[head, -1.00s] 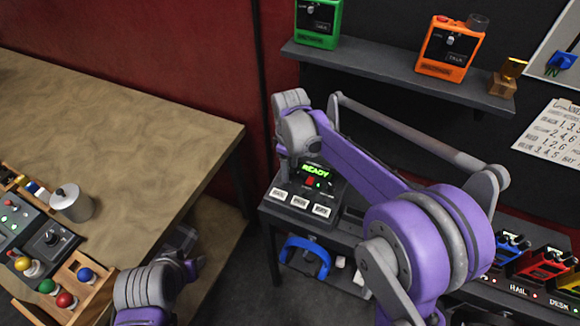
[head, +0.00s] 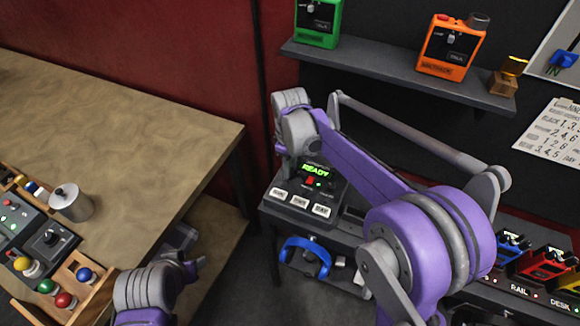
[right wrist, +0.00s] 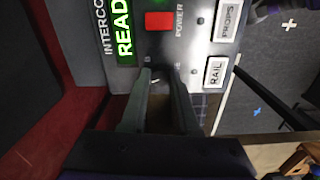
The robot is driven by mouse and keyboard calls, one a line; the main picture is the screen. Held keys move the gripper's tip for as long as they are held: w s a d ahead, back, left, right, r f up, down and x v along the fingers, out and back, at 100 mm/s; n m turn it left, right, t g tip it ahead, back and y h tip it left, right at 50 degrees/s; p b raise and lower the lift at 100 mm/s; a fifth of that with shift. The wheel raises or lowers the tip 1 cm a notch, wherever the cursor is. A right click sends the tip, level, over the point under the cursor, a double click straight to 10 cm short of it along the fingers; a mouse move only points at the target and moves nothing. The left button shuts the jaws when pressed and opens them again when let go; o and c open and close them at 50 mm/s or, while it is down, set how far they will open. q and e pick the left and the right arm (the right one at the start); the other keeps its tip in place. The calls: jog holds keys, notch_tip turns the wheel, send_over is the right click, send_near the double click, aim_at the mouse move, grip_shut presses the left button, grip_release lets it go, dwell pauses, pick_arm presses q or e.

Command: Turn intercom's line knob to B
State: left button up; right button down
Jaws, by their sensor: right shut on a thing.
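The intercom (head: 292,208) is a dark grey box on the desk at centre, with a green READY display (head: 315,170) and a row of white buttons (head: 300,201). In the right wrist view it fills the top, with its red power switch (right wrist: 158,21) and white buttons marked PROPS and RAIL. My right gripper (right wrist: 162,82) reaches down onto the panel beside the display and is shut on a small part there, apparently the line knob. The fingers hide the knob and its pointer. My left gripper (head: 192,267) hangs low at left, away from the intercom; its fingers are unclear.
A shelf (head: 380,70) above holds a green box (head: 318,22) and an orange box (head: 450,48). Blue headphones (head: 306,256) lie below the intercom. Coloured units (head: 530,262) stand at right. A tan table (head: 120,120) with controls is at left.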

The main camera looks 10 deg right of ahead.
jog(key=m+b, duration=0.1)
jog(key=m, duration=0.4)
pick_arm(q)
jog(key=shift+s+f+b, duration=0.15)
jog(key=shift+s+f, duration=0.1)
jog(key=shift+f, duration=0.35)
jog(key=shift+s+f+b, duration=0.15)
jog(key=shift+s+f, duration=0.1)
jog(key=shift+f, duration=0.35)
pick_arm(e)
jog(key=m, duration=0.5)
jog(key=shift+m, duration=0.3)
jog(key=c, duration=0.7)
grip_release()
jog(key=shift+o, duration=0.2)
pick_arm(q)
jog(key=shift+w+r+p, duration=0.15)
jog(key=shift+r+p, duration=0.15)
jog(key=shift+r, duration=0.15)
pick_arm(e)
notch_tip(320, 180, up, 11)
jog(key=shift+f, duration=0.1)
